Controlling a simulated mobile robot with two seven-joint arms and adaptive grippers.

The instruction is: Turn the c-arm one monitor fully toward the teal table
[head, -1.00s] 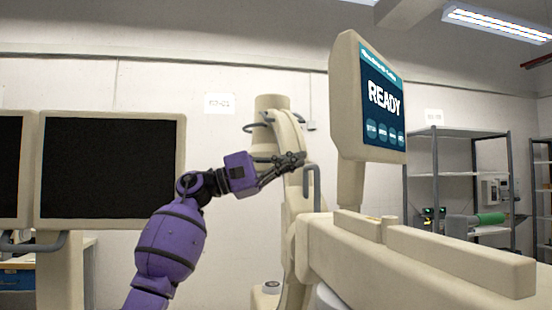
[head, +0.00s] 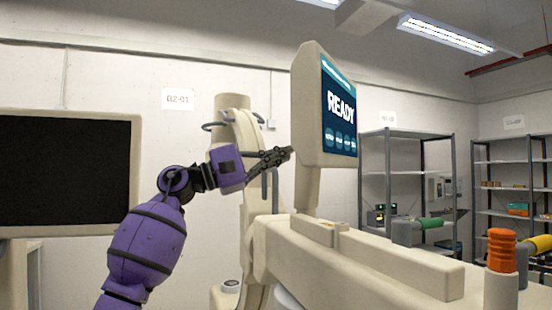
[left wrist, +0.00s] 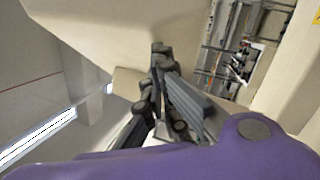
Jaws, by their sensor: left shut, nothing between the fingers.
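The monitor with the READY screen (head: 339,108) stands on a post on the cream machine (head: 350,262). Its screen faces right in the head view, seen at a steep angle, and its cream side edge (head: 308,110) faces me. My left gripper (head: 290,153) is shut and empty, its fingertips just left of the monitor's lower side edge; I cannot tell whether they touch. In the left wrist view the shut fingers (left wrist: 160,55) point at a large cream surface (left wrist: 110,30), probably the monitor housing. My right gripper is not in view. No teal table shows.
Two dark monitors stood at the left; one dark screen (head: 65,172) shows now. Behind the machine is a cream column (head: 232,150). Grey shelves (head: 405,170) stand at the back right. An orange-topped post (head: 502,250) is at the lower right.

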